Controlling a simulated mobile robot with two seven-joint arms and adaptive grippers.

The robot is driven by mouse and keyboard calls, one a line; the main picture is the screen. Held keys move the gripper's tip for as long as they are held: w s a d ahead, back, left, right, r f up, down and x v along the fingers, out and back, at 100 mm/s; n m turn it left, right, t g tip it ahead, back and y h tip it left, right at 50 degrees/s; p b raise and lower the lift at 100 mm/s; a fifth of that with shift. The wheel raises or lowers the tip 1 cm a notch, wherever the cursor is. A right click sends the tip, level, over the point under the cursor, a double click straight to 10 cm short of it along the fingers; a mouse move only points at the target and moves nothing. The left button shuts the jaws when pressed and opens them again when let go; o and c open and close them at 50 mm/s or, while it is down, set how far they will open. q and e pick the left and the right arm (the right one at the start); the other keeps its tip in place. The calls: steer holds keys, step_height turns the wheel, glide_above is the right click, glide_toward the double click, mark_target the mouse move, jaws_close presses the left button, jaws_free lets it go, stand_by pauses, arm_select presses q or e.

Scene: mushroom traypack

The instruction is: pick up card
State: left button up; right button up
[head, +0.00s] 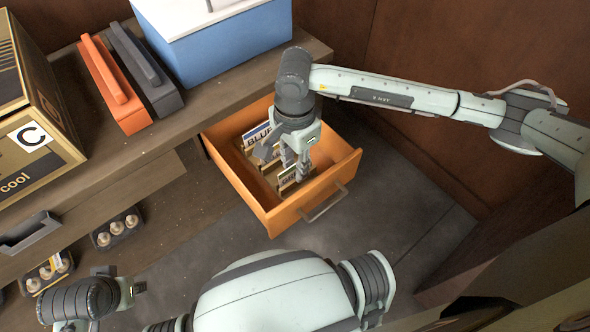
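Several cards stand upright in an open orange wooden drawer (232,174). My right gripper (283,158) points down into the drawer, over the cards. Its fingers look apart, with no card clearly held between them; contact with the cards cannot be told.
The drawer has a metal handle (323,204) on its front. Small dark trays (117,228) with light round items lie lower left.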

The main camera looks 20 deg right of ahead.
jaws_close()
steer(key=shift+r, duration=0.1)
